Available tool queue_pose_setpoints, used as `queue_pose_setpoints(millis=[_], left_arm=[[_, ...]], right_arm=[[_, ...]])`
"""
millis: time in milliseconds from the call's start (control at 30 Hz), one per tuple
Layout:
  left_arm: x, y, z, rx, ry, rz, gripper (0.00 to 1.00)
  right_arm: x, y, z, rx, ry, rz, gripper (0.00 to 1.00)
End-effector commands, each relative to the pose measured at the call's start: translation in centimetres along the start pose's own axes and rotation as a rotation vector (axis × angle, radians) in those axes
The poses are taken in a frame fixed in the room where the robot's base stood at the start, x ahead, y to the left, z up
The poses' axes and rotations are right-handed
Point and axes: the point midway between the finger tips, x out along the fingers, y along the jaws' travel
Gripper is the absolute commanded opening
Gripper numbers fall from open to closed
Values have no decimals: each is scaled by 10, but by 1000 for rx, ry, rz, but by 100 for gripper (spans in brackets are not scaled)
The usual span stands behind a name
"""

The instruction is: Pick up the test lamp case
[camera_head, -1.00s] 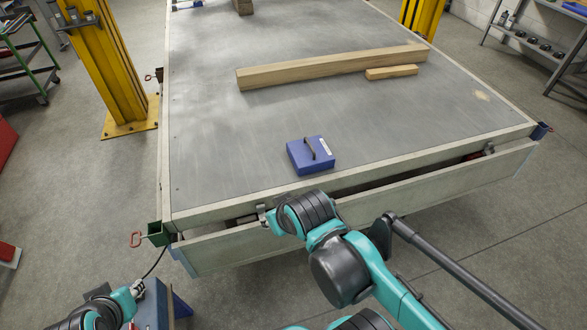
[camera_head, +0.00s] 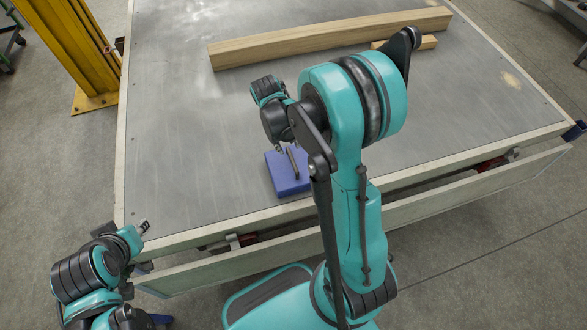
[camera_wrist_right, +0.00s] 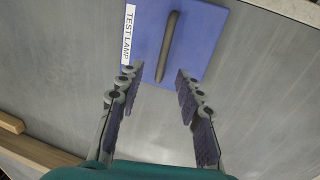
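The test lamp case is a flat blue box (camera_head: 287,178) with a dark handle on top, lying on the grey trailer bed near its front edge. In the right wrist view the case (camera_wrist_right: 200,45) shows a white "TEST LAMP" label beside the handle (camera_wrist_right: 168,45). My right gripper (camera_wrist_right: 158,78) is open, its two fingers apart on either side of the handle's near end. The fingers look short of the full handle; whether they touch the case I cannot tell. In the head view my right arm hides part of the case. My left gripper (camera_head: 144,226) is at the lower left; its fingers are too small to judge.
The grey trailer bed (camera_head: 180,140) has a raised pale rim along its front. A long wooden beam (camera_head: 330,38) and a shorter block (camera_head: 428,42) lie farther back. A yellow post (camera_head: 75,50) stands left of the trailer. The bed left of the case is clear.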

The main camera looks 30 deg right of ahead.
Motion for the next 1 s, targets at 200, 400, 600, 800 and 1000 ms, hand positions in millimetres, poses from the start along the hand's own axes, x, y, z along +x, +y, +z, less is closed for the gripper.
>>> queue_pose_setpoints(millis=[200,400,600,800,1000], left_arm=[[9,0,7,0,0,0,30],[23,0,17,0,0,0,30],[27,0,19,0,0,0,30],[26,0,18,0,0,0,30],[26,0,18,0,0,0,30]], right_arm=[[24,-2,0,0,1,0,36],[55,-6,2,0,1,0,36],[68,-5,2,0,3,0,36],[66,-5,2,0,3,-1,20],[66,-5,2,0,3,-1,0]])
